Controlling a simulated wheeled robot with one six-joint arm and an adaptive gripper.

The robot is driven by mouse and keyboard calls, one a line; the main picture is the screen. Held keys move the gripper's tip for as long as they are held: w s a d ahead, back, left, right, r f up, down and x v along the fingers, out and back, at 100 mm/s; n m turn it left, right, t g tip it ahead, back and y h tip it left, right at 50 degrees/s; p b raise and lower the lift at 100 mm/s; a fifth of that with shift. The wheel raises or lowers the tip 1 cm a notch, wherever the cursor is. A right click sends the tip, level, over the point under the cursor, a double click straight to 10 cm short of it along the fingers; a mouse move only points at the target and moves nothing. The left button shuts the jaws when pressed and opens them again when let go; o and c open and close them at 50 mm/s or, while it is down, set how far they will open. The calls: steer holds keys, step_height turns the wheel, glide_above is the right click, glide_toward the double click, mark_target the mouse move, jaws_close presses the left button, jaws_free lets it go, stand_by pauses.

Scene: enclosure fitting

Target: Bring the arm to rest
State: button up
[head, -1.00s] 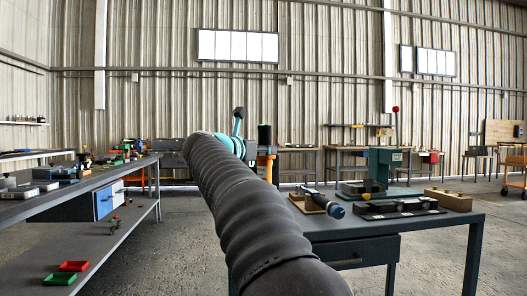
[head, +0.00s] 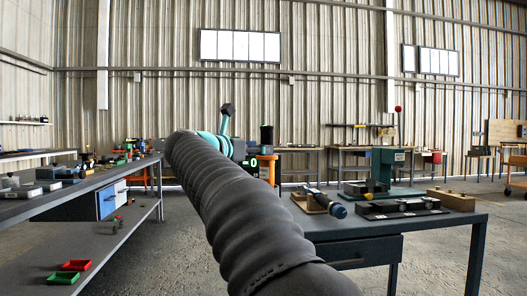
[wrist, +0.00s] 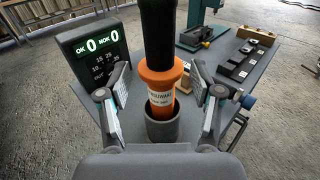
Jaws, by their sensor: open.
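My gripper (wrist: 160,88) is open in the wrist view, with one finger on each side of an orange and black driver (wrist: 160,78). The fingers stand apart from it, with gaps on both sides. The driver stands upright in a grey round holder (wrist: 162,130) on the table. In the head view the driver (head: 266,160) shows just right of my arm (head: 235,210), which reaches forward from the lower right. My fingers are hidden there behind the arm.
A counter display (wrist: 92,50) reading zeros stands left of the driver. A dark table (head: 380,227) at the right carries a green press (head: 386,165), a black fixture (head: 402,208) and a wooden block (head: 451,199). A long bench (head: 80,195) with trays runs along the left.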

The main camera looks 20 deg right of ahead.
steer(key=v, duration=0.7)
steer(key=w+a+n+t+y, duration=0.8)
steer(key=w+a+n+t, duration=0.25)
steer(key=n, duration=0.85)
steer(key=s+a+f+n+g+y, duration=0.3)
steer(key=s+a+f+n+y, duration=0.2)
steer(key=a+f+n+y, duration=0.95)
steer(key=s+d+f+n+g+h+p, duration=0.1)
steer(key=s+d+f+n+g+h, duration=0.2)
steer(key=s+f+n, duration=0.45)
steer(key=s+d+f+n+g+h, duration=0.1)
steer(key=s+d+f+n+g, duration=0.3)
steer(key=s+f, duration=0.6)
steer(key=s+d+f+n+g+h, duration=0.1)
steer(key=s+d+f, duration=0.1)
steer(key=s, duration=0.4)
steer(key=s+d+f+n+g+h, duration=0.1)
steer(key=s+d+f, duration=0.1)
steer(key=s+d, duration=0.2)
steer(key=s+d+f+n+g+h+p, duration=0.1)
steer(key=s+d+f, duration=0.2)
steer(key=s, duration=0.6)
steer(key=shift+s+d, duration=0.25)
steer(key=shift+s, duration=0.1)
